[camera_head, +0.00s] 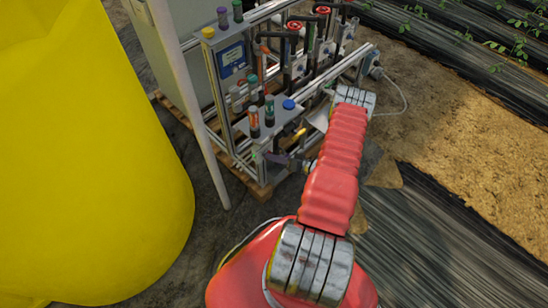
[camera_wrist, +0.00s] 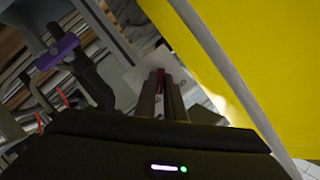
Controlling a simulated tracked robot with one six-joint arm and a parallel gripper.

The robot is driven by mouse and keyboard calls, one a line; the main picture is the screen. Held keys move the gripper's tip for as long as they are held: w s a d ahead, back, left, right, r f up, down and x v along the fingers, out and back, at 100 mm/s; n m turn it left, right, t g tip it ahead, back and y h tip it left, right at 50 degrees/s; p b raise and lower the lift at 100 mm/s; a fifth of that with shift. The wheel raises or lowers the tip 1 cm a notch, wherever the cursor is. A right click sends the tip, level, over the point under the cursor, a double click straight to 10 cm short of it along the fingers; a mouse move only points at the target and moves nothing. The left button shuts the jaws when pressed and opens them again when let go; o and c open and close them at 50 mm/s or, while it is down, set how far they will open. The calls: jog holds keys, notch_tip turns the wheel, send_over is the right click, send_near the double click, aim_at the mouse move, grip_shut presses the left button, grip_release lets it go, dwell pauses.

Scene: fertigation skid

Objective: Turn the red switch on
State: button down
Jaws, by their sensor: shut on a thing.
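In the wrist view my gripper (camera_wrist: 167,93) points at a pale grey plate or box. Its two dark fingers are close together, with a narrow dark-red piece (camera_wrist: 160,76) between their tips. This piece looks like the red switch, but only a sliver shows. Whether it is turned on or off cannot be told. In the head view my red-sleeved arm reaches over the skid's near right corner and hides most of that area. My gripper cannot be made out there, nor can the red switch.
The skid frame (camera_head: 218,85) carries valves with red handwheels (camera_head: 294,26) and several coloured-capped tubes. A purple lever (camera_wrist: 57,52) sits left of my gripper. A big yellow tank (camera_head: 80,150) stands left. A white post (camera_head: 185,90) rises between them. Open ground lies right.

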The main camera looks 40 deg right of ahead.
jog(key=shift+d, duration=0.15)
jog(key=c, duration=1.8)
grip_release()
jog(key=shift+c, duration=0.2)
jog(key=v, duration=1.3)
jog(key=shift+s, duration=0.35)
jog(key=shift+r, duration=0.1)
